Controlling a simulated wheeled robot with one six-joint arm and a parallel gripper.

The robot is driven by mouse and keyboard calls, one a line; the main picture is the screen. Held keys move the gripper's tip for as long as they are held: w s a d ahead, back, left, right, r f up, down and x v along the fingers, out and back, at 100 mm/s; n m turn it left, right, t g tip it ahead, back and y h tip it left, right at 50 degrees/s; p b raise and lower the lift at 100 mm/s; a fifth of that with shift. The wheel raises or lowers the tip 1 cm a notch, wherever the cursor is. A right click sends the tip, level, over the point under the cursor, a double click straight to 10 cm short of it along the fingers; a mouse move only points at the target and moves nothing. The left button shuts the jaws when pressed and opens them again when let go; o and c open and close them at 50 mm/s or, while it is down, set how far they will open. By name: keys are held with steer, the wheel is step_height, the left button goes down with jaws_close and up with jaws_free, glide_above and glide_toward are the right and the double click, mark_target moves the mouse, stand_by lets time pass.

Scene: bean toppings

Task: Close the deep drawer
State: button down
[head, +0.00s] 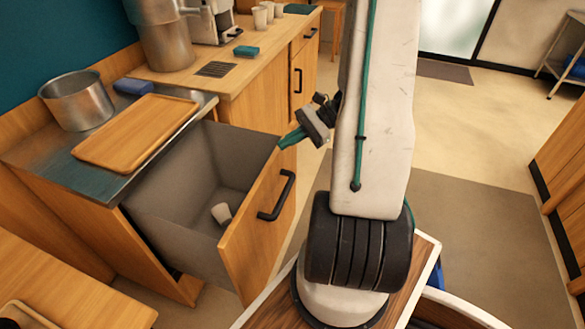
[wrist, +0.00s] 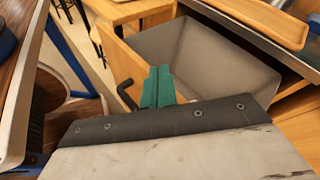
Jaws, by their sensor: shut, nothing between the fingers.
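The deep drawer (head: 262,225) is pulled far out of the wooden counter, with a grey inside and a black bar handle (head: 277,195) on its front. A small white cup (head: 221,213) lies in it. My gripper (head: 288,140), with green fingers, is at the top of the drawer front near its far corner. The fingers are shut and empty. In the wrist view the green fingers (wrist: 158,88) overlap the drawer front (wrist: 118,62), beside the handle (wrist: 127,96). I cannot tell whether they touch it.
Above the drawer, a steel counter top holds a pot (head: 78,100), a wooden tray (head: 135,132) and a blue sponge (head: 133,87). A wooden counter (head: 60,285) stands at the near left. Open floor (head: 480,215) lies to the right of my arm.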

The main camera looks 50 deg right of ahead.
steer(key=s+d+f+m+t+h, duration=0.2)
steer(key=s+d+f+m+t, duration=0.3)
steer(key=d+f+m+t, duration=0.4)
steer(key=m+t+h, duration=0.2)
steer(key=m+h, duration=0.2)
steer(key=h, duration=0.1)
glide_toward(285, 166)
steer(key=x, duration=0.6)
steer(key=shift+w+a, duration=0.15)
steer(key=shift+w, duration=0.25)
